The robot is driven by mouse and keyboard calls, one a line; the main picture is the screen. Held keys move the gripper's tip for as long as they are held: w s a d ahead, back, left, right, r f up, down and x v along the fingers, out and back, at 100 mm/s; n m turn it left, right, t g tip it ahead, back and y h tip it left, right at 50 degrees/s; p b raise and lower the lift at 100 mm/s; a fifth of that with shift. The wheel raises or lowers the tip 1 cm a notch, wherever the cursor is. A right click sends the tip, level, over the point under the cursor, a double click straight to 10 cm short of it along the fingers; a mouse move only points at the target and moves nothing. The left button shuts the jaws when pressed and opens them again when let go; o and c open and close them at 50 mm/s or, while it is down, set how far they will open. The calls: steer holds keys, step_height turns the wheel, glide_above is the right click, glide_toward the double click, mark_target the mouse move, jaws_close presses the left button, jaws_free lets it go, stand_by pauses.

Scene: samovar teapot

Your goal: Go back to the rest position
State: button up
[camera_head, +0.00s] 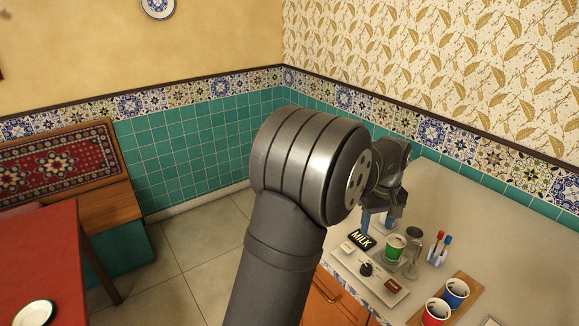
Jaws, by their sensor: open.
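My arm rises from the bottom centre of the head view, and a large grey joint fills the middle. My gripper (378,221) is beyond that joint, pointing down over the left part of the counter, with its fingers apart. Something pale shows around the fingers, but I cannot tell what it is or whether they touch it. The arm joint partly hides the wrist.
A red table (40,250) stands left; the counter's back is clear.

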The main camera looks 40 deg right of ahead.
mark_target(367, 266)
step_height(367, 266, down, 17)
steer(key=shift+r, duration=0.1)
stand_by(0.3)
step_height(367, 266, up, 18)
steer(key=f, duration=0.1)
step_height(367, 266, down, 16)
steer(key=shift+f, duration=0.55)
steer(key=m, duration=0.3)
steer(key=shift+r, duration=0.1)
steer(key=m, duration=1.3)
